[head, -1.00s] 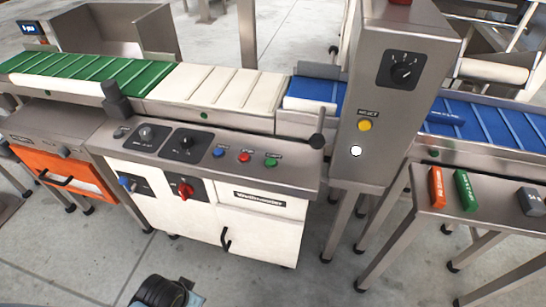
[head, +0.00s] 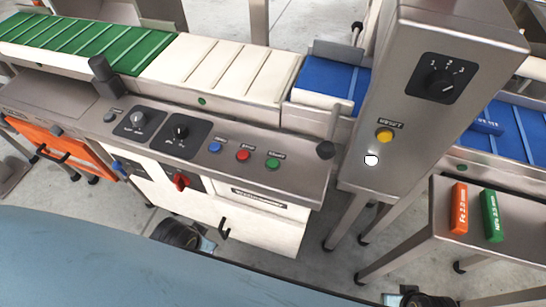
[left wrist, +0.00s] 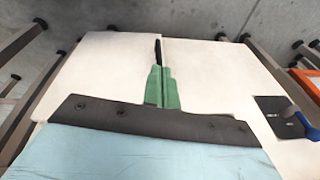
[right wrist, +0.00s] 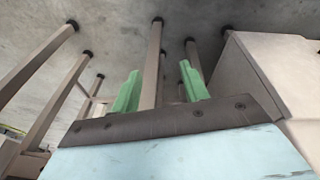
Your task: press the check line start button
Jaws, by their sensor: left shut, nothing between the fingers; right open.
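The control panel (head: 205,140) slopes along the front of the check line. It carries a blue button (head: 215,147), a red button (head: 243,155) and a green button (head: 273,163) in a row. Their labels are too blurred to read. A yellow button (head: 384,135) with a label sits on the steel tower (head: 400,95). My left gripper (left wrist: 160,75) is shut and empty, in front of the white cabinet doors (left wrist: 95,75). My right gripper (right wrist: 160,85) is open and empty, with floor and steel legs beyond it. Neither gripper's fingers show clearly in the head view.
Two dial knobs (head: 138,120) sit left of the buttons. A steel side table (head: 460,245) with coloured blocks stands at the right.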

